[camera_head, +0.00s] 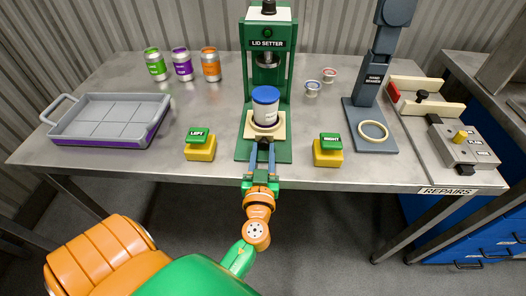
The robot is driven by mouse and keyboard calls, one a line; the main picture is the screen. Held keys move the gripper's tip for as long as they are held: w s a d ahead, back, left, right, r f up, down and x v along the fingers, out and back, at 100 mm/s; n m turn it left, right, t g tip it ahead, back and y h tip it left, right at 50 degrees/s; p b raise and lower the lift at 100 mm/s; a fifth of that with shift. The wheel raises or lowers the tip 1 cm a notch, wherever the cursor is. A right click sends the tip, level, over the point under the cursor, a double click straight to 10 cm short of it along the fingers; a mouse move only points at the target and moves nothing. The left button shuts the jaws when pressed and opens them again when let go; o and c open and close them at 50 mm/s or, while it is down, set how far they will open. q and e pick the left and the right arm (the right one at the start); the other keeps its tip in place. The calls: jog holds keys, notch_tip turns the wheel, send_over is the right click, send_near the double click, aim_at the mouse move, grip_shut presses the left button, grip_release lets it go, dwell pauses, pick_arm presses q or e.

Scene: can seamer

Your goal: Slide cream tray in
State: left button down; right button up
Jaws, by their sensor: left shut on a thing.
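The cream tray (250,129) is on the green lid setter (268,43), at its front part. A cream can with a blue lid (265,103) stands upright on the tray, in front of the setter's column. My left gripper (262,147) reaches in from the front edge of the table and is shut on the front of the tray. The exact grip is small and partly hidden by the fingers. My right gripper is not in view.
A green LEFT button (198,133) and RIGHT button (330,140) on yellow blocks flank the setter. A grey hand seamer (370,110) stands to the right. A grey tray (110,110) and several cans (182,65) are at left.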

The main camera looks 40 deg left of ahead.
aim_at(264, 136)
pick_arm(q)
jog(key=b+x, duration=0.1)
jog(key=x, duration=0.3)
jog(key=shift+w+a+f, duration=0.1)
jog(key=shift+w, duration=0.05)
jog(key=c, duration=0.5)
grip_release()
